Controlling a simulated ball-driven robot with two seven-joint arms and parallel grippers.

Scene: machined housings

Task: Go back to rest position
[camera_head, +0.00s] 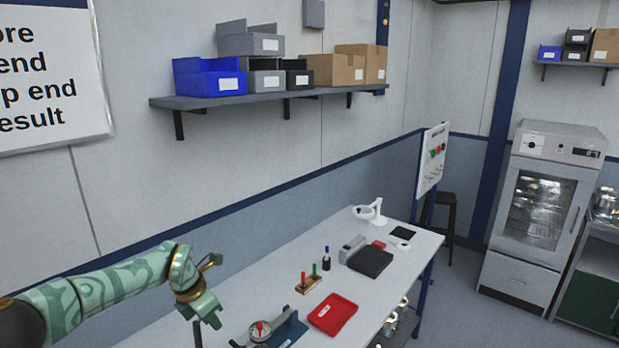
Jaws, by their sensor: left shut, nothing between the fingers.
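My left arm comes in from the left, patterned green with brass-coloured joints. My left gripper (197,322) hangs downward at the lower left, near the left end of the workbench (245,291). It is shut and nothing shows between its fingers. It is to the left of a blue fixture (288,328) with a round dial-like part and apart from it. My right gripper is not in view.
On the bench are a red tray (333,314), a small wooden holder (308,285) with red and green items, a dark bottle (326,259), a black box (370,261) and a white magnifier lamp (369,212). A wall shelf (215,102) carries bins above.

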